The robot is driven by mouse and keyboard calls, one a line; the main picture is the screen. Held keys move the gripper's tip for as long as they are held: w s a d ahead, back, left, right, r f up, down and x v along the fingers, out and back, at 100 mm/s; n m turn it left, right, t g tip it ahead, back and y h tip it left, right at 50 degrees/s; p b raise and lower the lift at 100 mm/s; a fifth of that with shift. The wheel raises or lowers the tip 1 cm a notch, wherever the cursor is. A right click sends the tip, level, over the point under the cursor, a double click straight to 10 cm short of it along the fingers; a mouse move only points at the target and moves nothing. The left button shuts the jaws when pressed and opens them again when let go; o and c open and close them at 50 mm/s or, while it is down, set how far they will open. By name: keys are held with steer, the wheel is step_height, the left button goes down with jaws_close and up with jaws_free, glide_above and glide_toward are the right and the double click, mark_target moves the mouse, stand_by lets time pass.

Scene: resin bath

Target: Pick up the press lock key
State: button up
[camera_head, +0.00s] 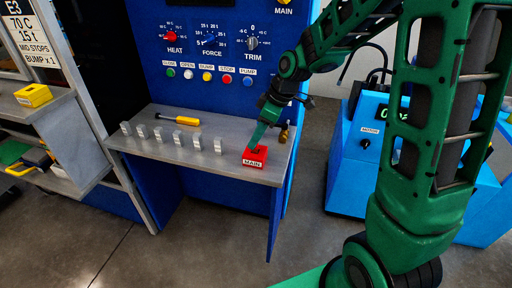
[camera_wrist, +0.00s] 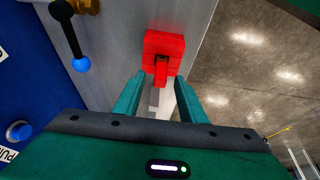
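A red block (camera_head: 256,156) labelled MAIN sits at the right front of the grey shelf. In the wrist view the red block (camera_wrist: 164,42) has a small red upright piece (camera_wrist: 161,72) at its near side, which looks like the press lock key. A small grey part (camera_wrist: 154,98) shows below it; I cannot tell whether it belongs to the key. My gripper (camera_wrist: 160,76) is open, with one green fingertip on each side of the red piece and visible gaps. In the head view my gripper (camera_head: 262,136) points down at the block and hides part of it.
The grey shelf (camera_head: 135,157) also holds several small metal blocks (camera_head: 180,138) and a yellow-handled tool (camera_head: 178,117). The blue press panel (camera_head: 185,30) rises behind. A brass fitting (camera_head: 284,132) stands just right of the block. A blue machine (camera_head: 345,155) stands at right.

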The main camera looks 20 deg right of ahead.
steer(key=shift+x, duration=0.9)
jaws_close()
steer(key=shift+r, duration=0.1)
